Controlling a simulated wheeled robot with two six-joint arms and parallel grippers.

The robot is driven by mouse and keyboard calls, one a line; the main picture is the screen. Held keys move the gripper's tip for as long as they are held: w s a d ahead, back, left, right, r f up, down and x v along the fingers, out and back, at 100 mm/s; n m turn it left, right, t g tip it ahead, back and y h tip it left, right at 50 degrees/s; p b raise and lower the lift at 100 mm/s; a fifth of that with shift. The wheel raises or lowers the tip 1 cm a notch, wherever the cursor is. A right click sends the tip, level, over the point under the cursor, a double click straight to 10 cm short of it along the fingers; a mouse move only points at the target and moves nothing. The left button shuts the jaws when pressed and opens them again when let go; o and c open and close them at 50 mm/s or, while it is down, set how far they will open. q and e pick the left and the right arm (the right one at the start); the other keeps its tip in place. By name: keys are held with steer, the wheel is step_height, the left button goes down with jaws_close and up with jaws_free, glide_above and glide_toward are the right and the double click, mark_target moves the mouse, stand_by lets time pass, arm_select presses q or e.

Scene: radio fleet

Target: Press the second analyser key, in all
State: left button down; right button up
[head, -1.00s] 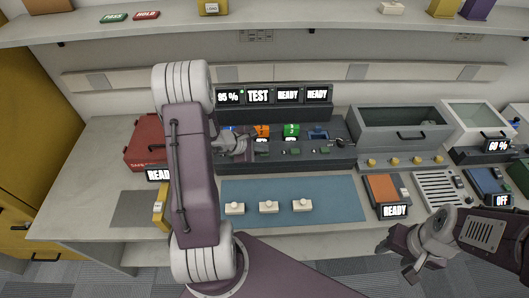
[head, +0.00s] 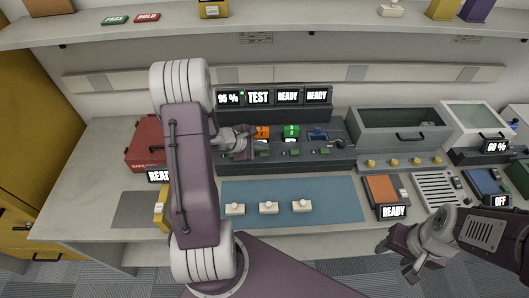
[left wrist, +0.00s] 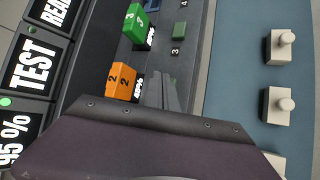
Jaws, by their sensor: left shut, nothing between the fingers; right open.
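The dark analyser (head: 286,163) stands at the back of the bench, with an orange radio (head: 262,132) marked 2 and a green radio (head: 291,131) in its bays. Its second screen (head: 258,97) reads TEST; the first (head: 228,98) reads 95 %, and the other two read READY. A row of small green keys runs along its front; the third key (left wrist: 179,31) shows in the left wrist view. My left gripper (head: 250,134) is shut and empty, over the analyser beside the orange radio. In the left wrist view its fingers (left wrist: 166,92) hide the second key. My right gripper (head: 397,259) is open at the front right.
A blue mat (head: 330,187) in front holds three pale knobbed blocks (head: 268,207). A red case (head: 145,143) stands left, a grey bin (head: 400,131) right. An orange device (head: 385,190) with a READY sign lies right of the mat.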

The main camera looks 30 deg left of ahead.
mark_target(262, 154)
arm_select(q)
step_height(262, 154, up, 5)
steer(key=p, duration=0.3)
steer(key=shift+r+p, duration=0.1)
steer(key=shift+p, duration=0.2)
stand_by(0.6)
